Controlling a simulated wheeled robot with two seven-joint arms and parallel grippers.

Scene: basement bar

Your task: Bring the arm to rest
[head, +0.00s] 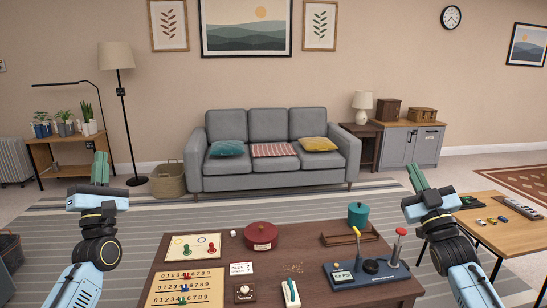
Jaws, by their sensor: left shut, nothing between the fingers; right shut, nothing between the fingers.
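My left gripper (100,169) is raised at the left, beyond the left edge of the wooden table (210,256). Its green fingers are together and point up, with nothing between them. My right gripper (417,178) is raised at the right, by the right side of the table. Its green fingers are also together and empty, pointing up and slightly left. Both grippers appear apart from the objects on the table.
The table holds a red round container (260,234), a teal canister (358,213), a wooden tray (335,241), a blue device with levers (367,275) and number boards (187,289). A side table (485,236) stands right. A grey sofa (270,177) is behind.

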